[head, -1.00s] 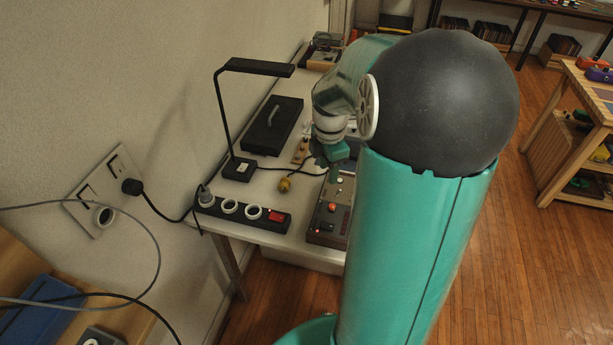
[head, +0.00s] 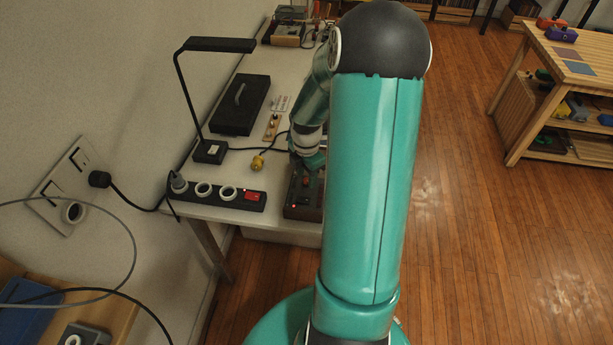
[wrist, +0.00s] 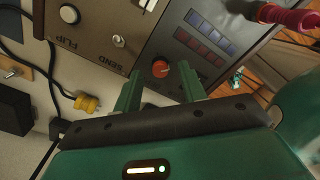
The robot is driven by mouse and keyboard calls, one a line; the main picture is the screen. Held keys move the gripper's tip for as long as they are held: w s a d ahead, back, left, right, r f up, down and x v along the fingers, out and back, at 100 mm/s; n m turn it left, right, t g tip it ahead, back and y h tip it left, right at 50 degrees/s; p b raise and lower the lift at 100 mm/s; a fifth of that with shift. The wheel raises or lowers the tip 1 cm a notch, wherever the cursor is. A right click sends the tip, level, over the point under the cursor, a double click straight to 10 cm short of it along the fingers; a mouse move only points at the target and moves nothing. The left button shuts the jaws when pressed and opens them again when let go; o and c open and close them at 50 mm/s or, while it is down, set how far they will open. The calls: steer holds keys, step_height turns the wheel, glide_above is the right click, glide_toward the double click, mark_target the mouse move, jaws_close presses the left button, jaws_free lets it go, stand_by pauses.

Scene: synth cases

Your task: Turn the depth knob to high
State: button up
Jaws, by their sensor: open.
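In the wrist view an orange-red knob (wrist: 160,69) sits on a grey panel (wrist: 178,85), between the fingertips of my gripper (wrist: 160,76). The fingers are open, one on each side of the knob; I cannot tell whether they touch it. No "depth" label can be read. An adjoining panel (wrist: 100,45) carries the words SEND and FLIP, a pale round knob (wrist: 69,14) and a small metal toggle (wrist: 118,40). In the head view my gripper (head: 312,161) is over the dark box (head: 302,208), its tips mostly hidden by my arm.
A power strip (head: 215,193) with a red switch lies left of the box. A yellow plug (head: 257,162), a black desk lamp (head: 208,100) and a black case (head: 238,104) are on the white table. A magenta-red part (wrist: 292,18) stands at upper right in the wrist view.

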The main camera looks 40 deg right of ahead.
steer(key=shift+f, duration=0.7)
jaws_close()
